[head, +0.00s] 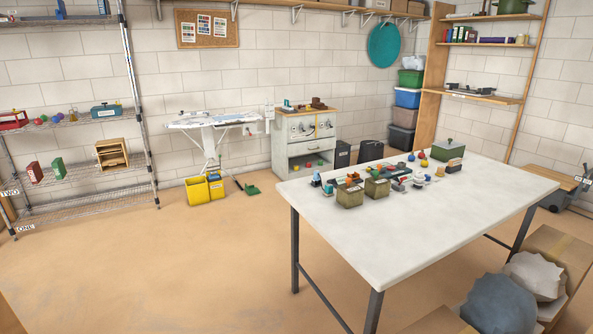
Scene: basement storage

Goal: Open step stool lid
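No step stool shows clearly enough for me to be sure of it. A low piece with a flat wooden top (545,175) stands past the far right end of the white table, partly hidden by it. I cannot tell whether it is the step stool or whether its top is a lid. A small wooden open-fronted box (112,153) sits on the wire rack at the left. My gripper is not in view.
The white table (430,235) fills the right middle and holds bins and small items. Cardboard boxes (560,255) with sacks stand at its near right. The floor (170,265) at left and centre is clear.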

